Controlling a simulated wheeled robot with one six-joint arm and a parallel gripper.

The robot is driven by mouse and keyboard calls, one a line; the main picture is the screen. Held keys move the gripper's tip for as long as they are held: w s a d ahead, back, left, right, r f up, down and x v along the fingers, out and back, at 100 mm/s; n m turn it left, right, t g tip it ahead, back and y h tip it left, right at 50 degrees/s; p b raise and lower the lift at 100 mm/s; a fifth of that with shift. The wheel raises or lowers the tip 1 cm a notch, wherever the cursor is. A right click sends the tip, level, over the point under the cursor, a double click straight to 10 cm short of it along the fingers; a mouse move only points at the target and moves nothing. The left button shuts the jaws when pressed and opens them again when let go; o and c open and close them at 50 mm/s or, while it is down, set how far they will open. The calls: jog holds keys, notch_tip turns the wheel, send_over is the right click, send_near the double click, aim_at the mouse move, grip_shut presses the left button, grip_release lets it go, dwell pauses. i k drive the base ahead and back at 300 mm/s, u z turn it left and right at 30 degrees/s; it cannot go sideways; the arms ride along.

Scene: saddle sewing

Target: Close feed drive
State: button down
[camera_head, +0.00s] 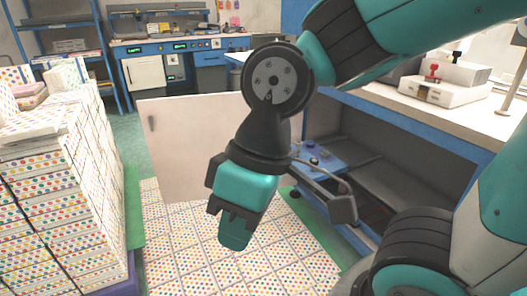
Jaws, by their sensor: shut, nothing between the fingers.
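A flat cream door panel (190,150) with a small dark handle (152,122) near its left edge stands swung out, upright, left of the blue-framed workbench. It appears to be the open door of the bench's dark compartment (400,165); its hinge side is hidden behind my arm. I cannot tell for sure which part is named the feed drive. My gripper (236,242) points down in front of the panel's lower right part, nearer to the camera. It is shut and empty. I cannot tell whether it touches the panel.
Stacked dotted boxes (60,200) form a wall on the left. A white machine (445,90) with a red knob stands on the bench top. Another blue bench (175,60) stands at the back.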

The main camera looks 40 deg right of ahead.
aim_at(309, 150)
jog(key=u, duration=0.3)
jog(key=i, duration=0.6)
jog(key=z, duration=0.5)
jog(key=i, duration=0.7)
jog(key=z, duration=0.8)
